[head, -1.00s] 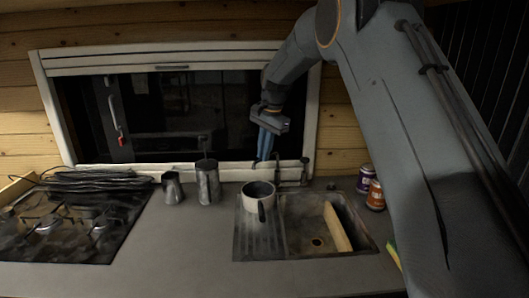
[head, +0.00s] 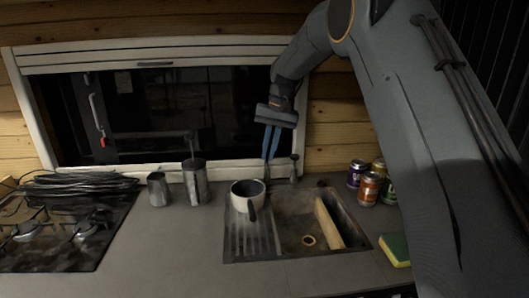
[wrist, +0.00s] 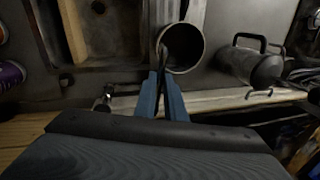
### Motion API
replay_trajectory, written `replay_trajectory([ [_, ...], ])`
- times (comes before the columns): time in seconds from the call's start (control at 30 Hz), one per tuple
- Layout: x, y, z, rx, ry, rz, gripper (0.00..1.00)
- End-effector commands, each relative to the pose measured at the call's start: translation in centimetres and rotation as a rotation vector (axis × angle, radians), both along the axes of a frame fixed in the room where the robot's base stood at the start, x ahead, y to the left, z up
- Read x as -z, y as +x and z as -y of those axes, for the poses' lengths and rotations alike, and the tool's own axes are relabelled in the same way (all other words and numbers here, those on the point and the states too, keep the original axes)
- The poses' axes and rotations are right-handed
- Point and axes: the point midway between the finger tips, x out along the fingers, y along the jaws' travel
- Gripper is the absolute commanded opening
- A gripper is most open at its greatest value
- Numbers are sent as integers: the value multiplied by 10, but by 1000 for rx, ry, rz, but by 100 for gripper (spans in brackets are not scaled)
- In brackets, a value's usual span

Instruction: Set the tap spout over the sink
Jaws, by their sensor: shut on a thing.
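The dark, thin tap spout (head: 267,176) shows below my fingertips in the head view, behind the mug and close to the back edge of the sink unit. My gripper (head: 269,160) reaches down from above with its blue fingers close together, shut on the spout. In the wrist view, the fingertips (wrist: 161,76) have a thin dark piece of the spout between them, partly hidden, beside the mug's rim. A metal tap post (head: 294,168) stands just right of the fingers. The sink (head: 290,228) has its open basin to the right and front of the gripper.
A pale mug (head: 242,202) with a dark handle stands on the ribbed draining board (head: 240,243). A wooden board (head: 327,224) leans in the basin. Several cans (head: 368,188) and a sponge (head: 394,250) sit to the right. Metal canisters (head: 194,184) stand left.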

Motion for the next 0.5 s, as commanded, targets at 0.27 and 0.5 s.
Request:
replay_trajectory([
  [0.27,0,5,22,-260,1,2,0],
  [0.5,0,12,39,-476,0,3,0],
])
